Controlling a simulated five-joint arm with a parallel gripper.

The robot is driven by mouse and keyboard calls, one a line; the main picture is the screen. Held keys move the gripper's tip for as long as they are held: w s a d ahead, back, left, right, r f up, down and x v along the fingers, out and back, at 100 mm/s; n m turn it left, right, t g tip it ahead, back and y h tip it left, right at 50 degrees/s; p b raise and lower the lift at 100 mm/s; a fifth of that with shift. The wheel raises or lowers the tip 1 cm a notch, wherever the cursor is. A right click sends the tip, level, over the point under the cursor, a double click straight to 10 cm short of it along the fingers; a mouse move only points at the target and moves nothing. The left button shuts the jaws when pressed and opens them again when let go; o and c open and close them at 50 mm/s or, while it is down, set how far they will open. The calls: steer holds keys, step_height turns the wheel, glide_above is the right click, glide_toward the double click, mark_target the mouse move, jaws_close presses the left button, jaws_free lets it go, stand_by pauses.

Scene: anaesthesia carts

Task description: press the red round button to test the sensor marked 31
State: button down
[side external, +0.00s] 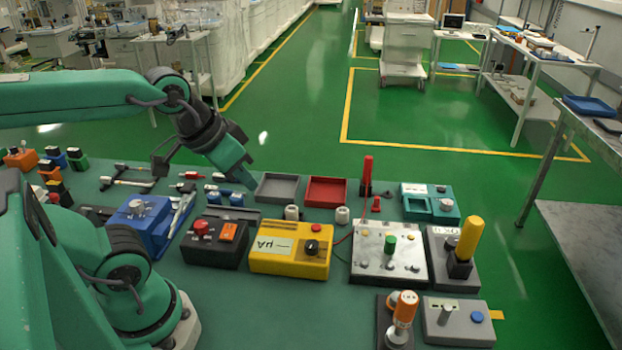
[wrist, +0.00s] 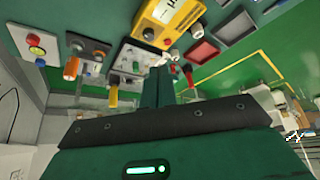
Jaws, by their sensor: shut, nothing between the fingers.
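No marking 31 is legible in either view. A yellow box (side external: 290,262) with a µA label has a small red round button (side external: 316,228) at its top right and a black knob. A black box (side external: 213,255) to its left carries a red round knob (side external: 201,228) and an orange block. In the wrist view the yellow box (wrist: 160,22) is at the top, and a box (wrist: 36,47) at the top left bears a red button (wrist: 34,38). My gripper (side external: 251,184) is shut and empty, above the table behind the black box; its fingers (wrist: 160,82) show in the wrist view.
A silver panel (side external: 365,270) with a green knob and a grey box with a tall yellow handle (side external: 468,240) stand to the right. A grey tray (side external: 277,187) and a red tray (side external: 327,191) lie behind. A blue box (side external: 138,222) is at left.

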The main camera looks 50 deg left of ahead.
steer(key=w+f+n, duration=0.4)
steer(key=w, duration=0.5)
steer(key=n+t, duration=0.2)
steer(key=n, duration=0.2)
glide_above(315, 228)
step_height(315, 228, down, 5)
steer(key=shift+s+a+r, duration=0.1)
steer(key=shift+a+r, duration=0.05)
steer(key=shift+r, duration=0.05)
steer(key=shift+f, duration=0.1)
steer(key=shift+f, duration=4.3)
steer(key=shift+f, duration=0.8)
steer(key=shift+r, duration=0.8)
